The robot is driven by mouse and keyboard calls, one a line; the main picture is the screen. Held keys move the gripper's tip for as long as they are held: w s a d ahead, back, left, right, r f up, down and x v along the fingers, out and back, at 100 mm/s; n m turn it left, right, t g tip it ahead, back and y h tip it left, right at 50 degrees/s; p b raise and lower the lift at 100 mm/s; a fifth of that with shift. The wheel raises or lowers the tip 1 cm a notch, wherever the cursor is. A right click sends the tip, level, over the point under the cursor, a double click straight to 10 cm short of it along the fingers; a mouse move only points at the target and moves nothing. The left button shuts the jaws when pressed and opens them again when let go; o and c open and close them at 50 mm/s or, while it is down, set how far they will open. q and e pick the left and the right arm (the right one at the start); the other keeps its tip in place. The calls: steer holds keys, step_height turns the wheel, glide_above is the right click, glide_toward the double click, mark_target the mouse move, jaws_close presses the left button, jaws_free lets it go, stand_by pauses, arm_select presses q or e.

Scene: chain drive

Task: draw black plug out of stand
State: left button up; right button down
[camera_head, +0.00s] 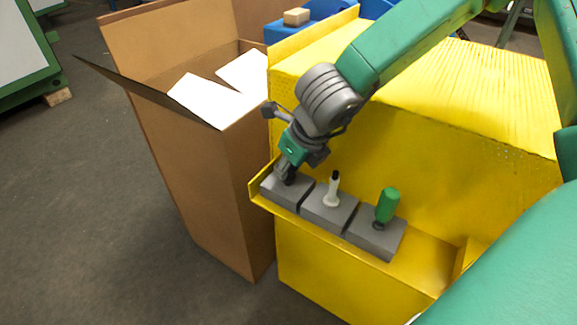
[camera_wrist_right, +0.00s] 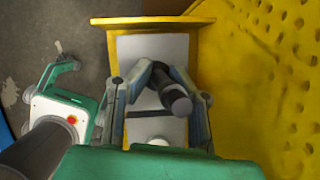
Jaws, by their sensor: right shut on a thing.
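The stand (camera_head: 318,222) is a row of three grey blocks on a yellow ledge. My right gripper (camera_head: 285,171) points down over its leftmost block. In the right wrist view my right gripper (camera_wrist_right: 165,84) is shut on the black plug (camera_wrist_right: 177,101), a dark cylinder that looks tilted between the fingers. In the head view the black plug is mostly hidden by the fingers, and I cannot tell how deep it sits in the block.
A white plug (camera_head: 332,192) with a black top stands in the middle block. A green-handled plug (camera_head: 387,206) stands in the right block. A yellow wall (camera_head: 400,150) rises behind the stand. An open cardboard box (camera_head: 215,180) stands close on the left.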

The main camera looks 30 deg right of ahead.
steer(key=shift+a+r+p, duration=0.2)
steer(key=shift+r+p, duration=0.2)
steer(key=shift+r, duration=0.25)
steer(key=shift+d+r+p, duration=0.2)
steer(key=shift+r+p, duration=0.8)
steer(key=shift+p, duration=0.05)
steer(key=shift+a+r+p, duration=0.15)
steer(key=shift+r+p, duration=2.3)
steer(key=shift+p, duration=0.1)
steer(key=shift+f, duration=0.2)
